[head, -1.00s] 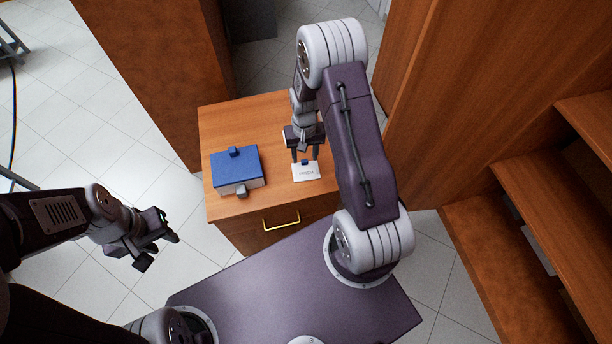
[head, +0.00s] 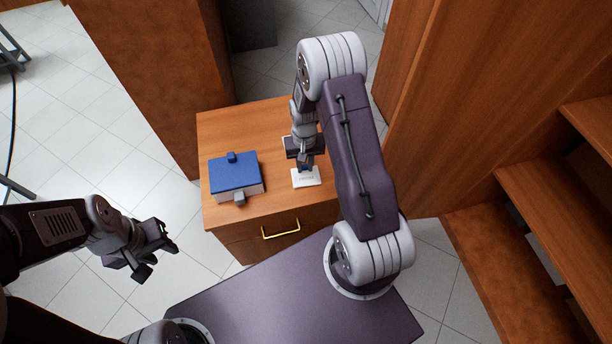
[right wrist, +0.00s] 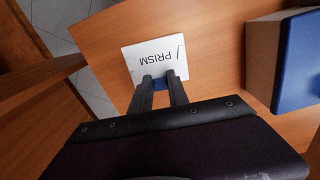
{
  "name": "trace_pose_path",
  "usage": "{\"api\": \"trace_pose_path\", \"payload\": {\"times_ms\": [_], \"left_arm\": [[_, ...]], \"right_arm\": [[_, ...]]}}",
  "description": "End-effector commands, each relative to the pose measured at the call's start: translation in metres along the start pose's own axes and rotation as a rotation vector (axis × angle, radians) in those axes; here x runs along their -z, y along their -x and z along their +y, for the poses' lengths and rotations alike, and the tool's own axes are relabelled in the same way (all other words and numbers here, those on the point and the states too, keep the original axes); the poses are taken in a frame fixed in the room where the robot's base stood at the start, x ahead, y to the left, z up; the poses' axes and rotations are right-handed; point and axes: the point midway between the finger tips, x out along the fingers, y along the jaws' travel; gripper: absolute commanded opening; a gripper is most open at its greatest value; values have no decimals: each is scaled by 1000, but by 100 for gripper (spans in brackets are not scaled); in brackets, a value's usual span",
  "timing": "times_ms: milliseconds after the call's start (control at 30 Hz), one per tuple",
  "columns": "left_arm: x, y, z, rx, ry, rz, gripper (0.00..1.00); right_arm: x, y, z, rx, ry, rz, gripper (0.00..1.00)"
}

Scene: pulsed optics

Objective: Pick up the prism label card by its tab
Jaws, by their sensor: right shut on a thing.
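The prism label card (head: 306,180) is a white card with a blue tab, on the wooden cabinet top. In the right wrist view the card (right wrist: 157,58) reads "PRISM" upside down, and its blue tab (right wrist: 161,84) sits between my fingertips. My right gripper (head: 305,168) points down and is shut on the tab; it also shows in the right wrist view (right wrist: 161,81). I cannot tell whether the card is clear of the wood. My left gripper (head: 158,258) is open and empty, over the floor left of the cabinet.
A blue-topped white box (head: 234,174) with a blue knob and a grey front catch stands left of the card. The cabinet (head: 219,125) has a brass drawer handle (head: 281,229). A white sliver shows behind my right gripper. Wooden shelves (head: 540,190) stand at the right.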

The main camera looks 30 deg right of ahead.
Motion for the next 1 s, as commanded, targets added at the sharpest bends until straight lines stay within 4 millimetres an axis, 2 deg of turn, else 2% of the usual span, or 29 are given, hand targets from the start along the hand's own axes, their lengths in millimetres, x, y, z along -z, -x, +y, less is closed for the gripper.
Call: {"api": "trace_pose_path", "payload": {"times_ms": [33,500,867,1000], "left_arm": [[1,9,0,0,0,0,36],[5,50,1,0,0,0,36],[5,53,1,0,0,0,36],[7,72,1,0,0,0,36]], "right_arm": [[0,10,0,0,0,0,0],[0,50,0,0,0,0,0],[0,53,0,0,0,0,0],[-3,66,-1,0,-18,-3,0]]}}
